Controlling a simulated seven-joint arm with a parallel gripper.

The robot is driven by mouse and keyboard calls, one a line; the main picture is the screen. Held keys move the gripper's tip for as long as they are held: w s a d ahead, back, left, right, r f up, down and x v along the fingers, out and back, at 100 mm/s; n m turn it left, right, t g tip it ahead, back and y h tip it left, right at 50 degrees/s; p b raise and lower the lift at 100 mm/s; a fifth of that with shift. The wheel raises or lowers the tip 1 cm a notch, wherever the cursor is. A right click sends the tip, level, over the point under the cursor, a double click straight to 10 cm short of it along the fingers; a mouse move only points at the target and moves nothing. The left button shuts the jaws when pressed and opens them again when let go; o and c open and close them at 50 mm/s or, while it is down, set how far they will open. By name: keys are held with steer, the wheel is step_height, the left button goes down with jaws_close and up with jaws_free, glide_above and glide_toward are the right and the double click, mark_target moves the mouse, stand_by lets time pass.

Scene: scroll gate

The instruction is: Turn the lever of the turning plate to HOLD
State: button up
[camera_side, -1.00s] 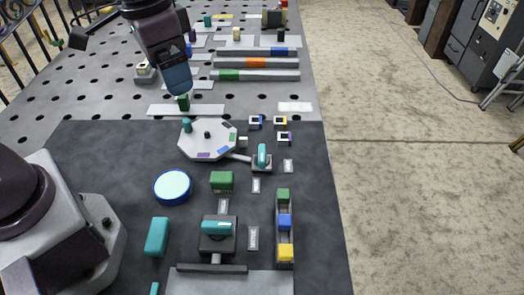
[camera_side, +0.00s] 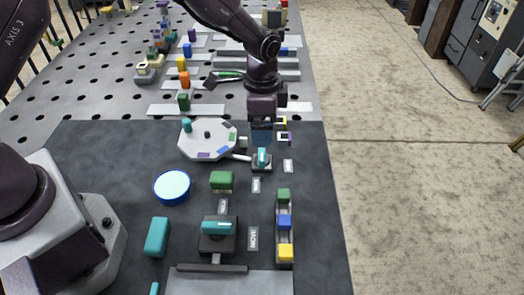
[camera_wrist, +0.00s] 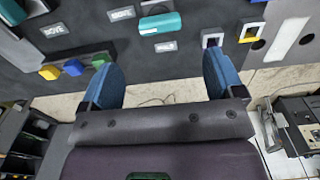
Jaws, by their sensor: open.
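The turning plate (camera_side: 196,151) is a white octagon with coloured patches and a teal peg. A rod joins it to a small dark block bearing a teal lever (camera_side: 262,158), which also shows in the wrist view (camera_wrist: 160,23). The lever's bar runs front to back in the side view.
A second teal lever (camera_side: 217,227) stands on a dark block nearer the front. Beside it are a green block (camera_side: 221,180), a rail (camera_side: 285,233) of coloured blocks and a round blue-rimmed disc (camera_side: 173,187).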

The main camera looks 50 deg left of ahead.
mark_target(262, 152)
step_height(262, 152, down, 9)
steer(key=shift+f, duration=0.1)
stand_by(0.3)
steer(key=c, duration=0.9)
